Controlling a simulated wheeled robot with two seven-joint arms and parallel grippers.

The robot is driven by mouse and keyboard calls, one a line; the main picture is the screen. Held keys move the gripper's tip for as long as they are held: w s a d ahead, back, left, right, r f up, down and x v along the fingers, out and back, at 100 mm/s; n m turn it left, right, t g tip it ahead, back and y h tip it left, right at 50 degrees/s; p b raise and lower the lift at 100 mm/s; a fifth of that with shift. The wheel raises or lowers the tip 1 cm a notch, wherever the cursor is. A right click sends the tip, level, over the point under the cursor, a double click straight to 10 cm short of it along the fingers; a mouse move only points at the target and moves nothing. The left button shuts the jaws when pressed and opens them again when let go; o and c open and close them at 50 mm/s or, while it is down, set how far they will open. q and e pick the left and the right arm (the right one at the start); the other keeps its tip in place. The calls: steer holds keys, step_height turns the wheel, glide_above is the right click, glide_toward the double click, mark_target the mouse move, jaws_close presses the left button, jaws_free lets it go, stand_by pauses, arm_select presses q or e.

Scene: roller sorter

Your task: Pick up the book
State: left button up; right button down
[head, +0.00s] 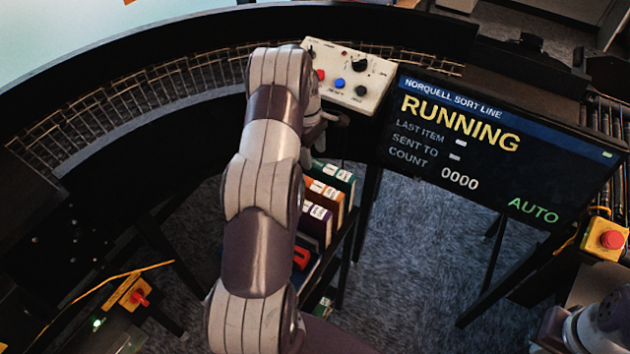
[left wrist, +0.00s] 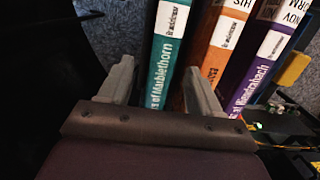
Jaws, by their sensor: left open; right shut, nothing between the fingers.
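A teal book (head: 338,176) stands upright at the far end of a row on a dark rack, beside an orange book (head: 324,193) and a purple book (head: 315,222). In the left wrist view the teal book (left wrist: 164,62), with a white label on its spine, shows between the two fingers of my left gripper (left wrist: 160,82). The fingers are open, apart on either side of its spine. In the head view my left gripper (head: 325,127) is partly hidden by my own arm, just beyond the teal book. My right gripper is not in view; only part of my right arm shows at lower right.
A control box with buttons (head: 375,92) and a screen reading RUNNING (head: 455,145) stand beyond the rack. A curved dark conveyor (head: 130,95) runs along the left. Emergency stop boxes (head: 607,238) (head: 130,294) sit at both sides. Carpet is open right of the rack.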

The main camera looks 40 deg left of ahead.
mark_target(314, 162)
arm_select(q)
steer(key=shift+f+p, duration=0.45)
steer(key=shift+f, duration=0.5)
steer(key=f+p, duration=0.2)
steer(key=p, duration=0.1)
steer(key=shift+s+d+f, duration=0.2)
steer(key=shift+d, duration=0.1)
step_height(314, 162, down, 2)
steer(key=shift+d+f, duration=0.15)
steer(key=shift+f, duration=0.1)
steer(key=shift+w+f, duration=0.1)
steer(key=shift+f, duration=0.1)
jaws_close()
arm_select(e)
steer(key=r, duration=0.5)
steer(key=shift+a, duration=0.2)
